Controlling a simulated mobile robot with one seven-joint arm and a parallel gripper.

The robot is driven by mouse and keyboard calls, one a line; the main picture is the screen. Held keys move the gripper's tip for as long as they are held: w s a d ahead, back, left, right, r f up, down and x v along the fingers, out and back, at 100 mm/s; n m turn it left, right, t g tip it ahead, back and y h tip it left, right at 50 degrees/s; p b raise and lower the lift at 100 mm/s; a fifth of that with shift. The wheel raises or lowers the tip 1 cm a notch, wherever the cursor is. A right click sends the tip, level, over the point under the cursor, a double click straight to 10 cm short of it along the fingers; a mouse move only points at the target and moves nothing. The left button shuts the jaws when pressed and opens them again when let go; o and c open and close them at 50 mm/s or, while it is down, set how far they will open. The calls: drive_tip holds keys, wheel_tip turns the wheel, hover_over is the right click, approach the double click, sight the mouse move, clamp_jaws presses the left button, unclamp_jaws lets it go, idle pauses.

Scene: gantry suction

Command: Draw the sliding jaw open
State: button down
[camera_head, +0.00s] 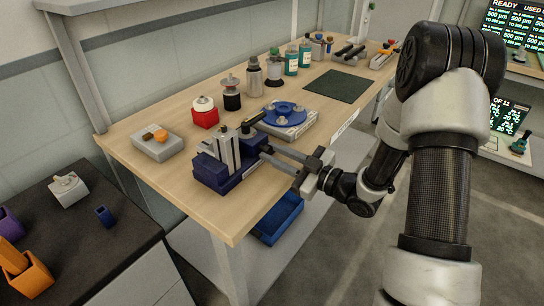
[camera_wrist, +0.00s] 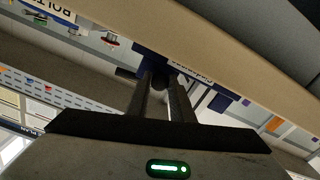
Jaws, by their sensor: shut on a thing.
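A small vise with a dark blue base (camera_head: 208,172) and upright silver jaw plates (camera_head: 229,150) stands at the front edge of the wooden workbench. My gripper (camera_head: 265,152) reaches in from the right, its two long fingers pointing left at the vise's right side. In the wrist view, my gripper (camera_wrist: 166,76) has its fingertips at a dark round knob on the blue vise (camera_wrist: 155,50). The fingers are shut on this part, which they mostly hide. I cannot tell how wide the gap between the jaws is.
The workbench (camera_head: 160,110) holds a blue round fixture (camera_head: 284,112) close behind the vise, a red-bodied container (camera_head: 205,113), a grey tray (camera_head: 158,146) and several bottles. A blue bin (camera_head: 278,220) sits below the bench edge. A dark counter (camera_head: 90,235) stands at left.

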drive_tip(key=c, duration=1.5)
unclamp_jaws()
drive_tip(key=shift+c, duration=0.2)
drive_tip(key=p+v, duration=0.1)
drive_tip(key=v, duration=1.6)
drive_tip(key=shift+s+d, duration=0.2)
